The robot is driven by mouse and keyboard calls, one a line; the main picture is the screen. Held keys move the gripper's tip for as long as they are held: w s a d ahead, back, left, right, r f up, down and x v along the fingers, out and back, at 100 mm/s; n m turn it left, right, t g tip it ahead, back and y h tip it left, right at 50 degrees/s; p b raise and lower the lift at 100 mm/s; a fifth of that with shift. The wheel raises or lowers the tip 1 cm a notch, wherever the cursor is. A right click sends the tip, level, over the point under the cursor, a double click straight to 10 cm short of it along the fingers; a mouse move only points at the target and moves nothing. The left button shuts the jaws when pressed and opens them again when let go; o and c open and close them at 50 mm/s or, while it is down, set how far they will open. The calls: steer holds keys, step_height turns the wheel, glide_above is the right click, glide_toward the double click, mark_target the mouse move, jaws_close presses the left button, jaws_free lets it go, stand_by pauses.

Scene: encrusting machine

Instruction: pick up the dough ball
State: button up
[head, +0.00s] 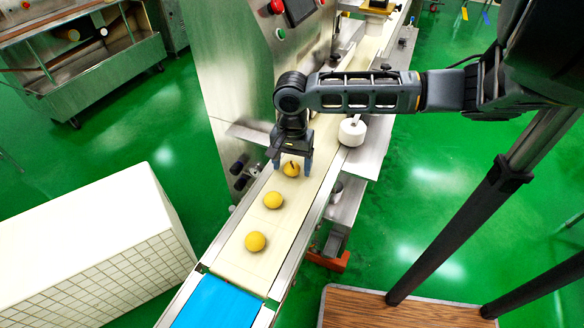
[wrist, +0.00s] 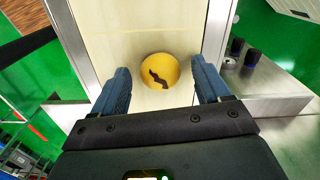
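Several yellow dough balls lie in a line on the cream conveyor belt (head: 242,258). The farthest dough ball (head: 291,169) has a dark crack-like mark on top. My gripper (head: 291,172) points down over it, fingers apart on either side. In the wrist view the marked dough ball (wrist: 160,71) sits between and just beyond the fingertips of my open gripper (wrist: 163,78), with gaps on both sides. I cannot tell how far down the fingertips reach beside it. The middle dough ball (head: 273,200) and the nearest dough ball (head: 255,241) lie nearer on the belt.
The steel machine (head: 235,65) stands left of the belt, close to my gripper. Metal rails line the belt. A white roller (head: 352,131) stands at its right side. A blue belt section (head: 217,303) lies at the near end. A white tiled block (head: 100,250) is at left.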

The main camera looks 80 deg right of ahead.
steer(key=c, duration=0.9)
steer(key=shift+o, duration=0.2)
steer(key=shift+r, duration=0.1)
